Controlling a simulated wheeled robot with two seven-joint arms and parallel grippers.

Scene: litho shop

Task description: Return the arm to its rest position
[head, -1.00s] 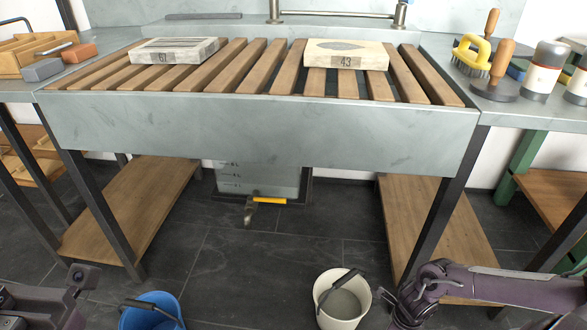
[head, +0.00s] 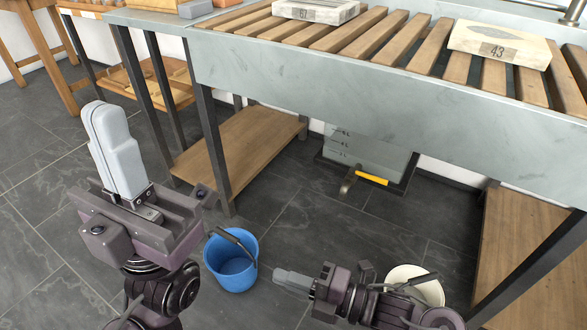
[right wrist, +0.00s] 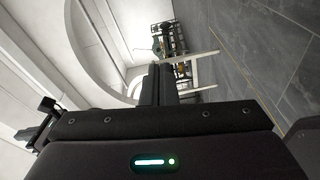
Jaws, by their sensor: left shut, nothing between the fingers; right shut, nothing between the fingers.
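My left gripper (head: 104,112) stands at the left of the head view, its pale grey fingers pointing up and pressed together, empty. My right gripper (head: 280,276) is low in the middle of the head view, its fingers pointing left, shut and empty. It is in front of the blue bucket's right side in the picture, with a gap between them. My right arm comes in from the bottom right and partly covers the cream bucket. In the right wrist view the shut dark fingers (right wrist: 158,84) point away from the camera.
A blue bucket (head: 231,265) and a cream bucket (head: 428,290) stand on the dark tiled floor. Behind is a grey sink (head: 350,90) with wooden slats bearing stone 67 (head: 315,10) and stone 43 (head: 499,45). A yellow-handled drain valve (head: 371,178) hangs below. Floor at left is clear.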

